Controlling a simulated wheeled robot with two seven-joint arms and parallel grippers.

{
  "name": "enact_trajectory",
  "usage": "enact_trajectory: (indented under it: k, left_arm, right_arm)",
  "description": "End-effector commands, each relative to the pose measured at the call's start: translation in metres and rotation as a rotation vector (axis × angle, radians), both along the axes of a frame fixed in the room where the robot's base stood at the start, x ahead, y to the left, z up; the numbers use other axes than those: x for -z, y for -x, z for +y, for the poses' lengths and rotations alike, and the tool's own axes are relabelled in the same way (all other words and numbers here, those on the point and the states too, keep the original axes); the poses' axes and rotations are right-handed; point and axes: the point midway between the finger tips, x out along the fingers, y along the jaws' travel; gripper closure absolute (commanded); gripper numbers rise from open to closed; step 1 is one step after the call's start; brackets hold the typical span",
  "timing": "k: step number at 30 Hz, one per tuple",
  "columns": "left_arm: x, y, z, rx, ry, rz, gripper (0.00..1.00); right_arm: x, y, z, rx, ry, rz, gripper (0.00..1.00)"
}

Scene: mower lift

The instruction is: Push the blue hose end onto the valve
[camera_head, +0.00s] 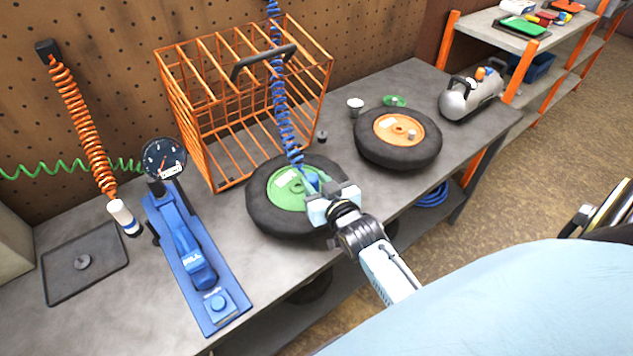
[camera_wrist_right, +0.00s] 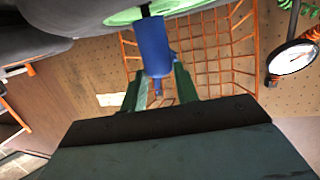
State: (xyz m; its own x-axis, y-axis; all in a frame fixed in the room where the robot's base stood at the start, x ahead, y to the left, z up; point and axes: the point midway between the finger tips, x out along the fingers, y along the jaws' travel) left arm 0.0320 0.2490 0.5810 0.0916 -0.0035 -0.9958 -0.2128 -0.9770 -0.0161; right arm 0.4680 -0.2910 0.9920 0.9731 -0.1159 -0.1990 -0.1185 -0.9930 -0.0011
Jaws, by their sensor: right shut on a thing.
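The blue hose end (camera_wrist_right: 152,45) is a blue cylinder held in my right gripper (camera_head: 320,188), whose two fingers also show in the right wrist view (camera_wrist_right: 160,85). The blue coiled hose (camera_head: 283,115) rises from it past the orange cage. A short dark stem, which looks like the valve (camera_wrist_right: 145,10), meets the far end of the blue cylinder at the wheel with the green hub (camera_head: 287,186). I cannot tell how deep the stem sits in it. The wheel's black tyre (camera_head: 265,217) lies flat on the bench. My left gripper is not in view.
An orange wire cage (camera_head: 213,127) stands behind the wheel. A blue pump with a gauge (camera_head: 195,262) is to the left, beside an orange coiled hose (camera_head: 78,115). An orange-hubbed wheel (camera_head: 370,155) and a grey tank (camera_head: 470,97) are to the right on the bench (camera_head: 415,75).

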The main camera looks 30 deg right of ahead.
Motion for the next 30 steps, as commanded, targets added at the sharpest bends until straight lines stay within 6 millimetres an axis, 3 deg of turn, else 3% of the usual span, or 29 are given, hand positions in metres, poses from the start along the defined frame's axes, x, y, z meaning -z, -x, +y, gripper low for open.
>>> enact_trajectory:
  k: [30]
  left_arm:
    - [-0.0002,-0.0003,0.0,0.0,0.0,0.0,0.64]
  right_arm:
    - [0.0062,-0.0005,0.0001,0.0,0.0,-0.003,0.97]
